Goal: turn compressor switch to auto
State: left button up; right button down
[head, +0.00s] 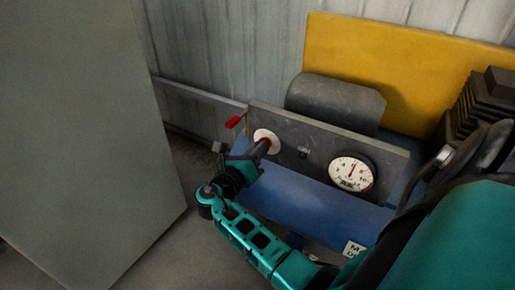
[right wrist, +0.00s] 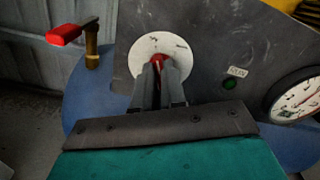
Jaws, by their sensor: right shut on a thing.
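The compressor switch is a red knob (right wrist: 157,60) on a round white dial plate (right wrist: 137,63), set in a dark grey panel (right wrist: 215,50). In the head view the white dial plate (head: 262,135) shows at the left end of the panel (head: 315,147). My right gripper (right wrist: 160,70) is shut on the red knob, its fingers pointing straight at the dial. In the head view my right gripper (head: 264,146) partly covers the knob. The dial lettering is too small to read surely. My left gripper is not in view.
A red-handled valve (head: 234,121) sticks out just left of the dial. A green light (right wrist: 229,84) and a round gauge (head: 352,172) are on the panel to the right. A blue tank (head: 320,205) lies below. A large grey cabinet (head: 75,130) stands at left.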

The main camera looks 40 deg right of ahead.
pick_arm(q)
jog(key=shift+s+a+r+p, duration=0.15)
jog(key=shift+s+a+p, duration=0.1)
jog(key=shift+p, duration=0.3)
pick_arm(e)
jog(key=m, duration=1.1)
jog(key=shift+s+d, duration=0.1)
jog(key=shift+s, duration=0.1)
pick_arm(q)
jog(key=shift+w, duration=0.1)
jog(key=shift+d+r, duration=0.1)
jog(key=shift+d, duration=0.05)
pick_arm(e)
jog(key=shift+m, duration=0.3)
jog(key=c, duration=1.2)
grip_release()
jog(key=shift+c, duration=0.2)
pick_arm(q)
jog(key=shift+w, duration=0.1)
pick_arm(e)
jog(key=shift+o, duration=0.2)
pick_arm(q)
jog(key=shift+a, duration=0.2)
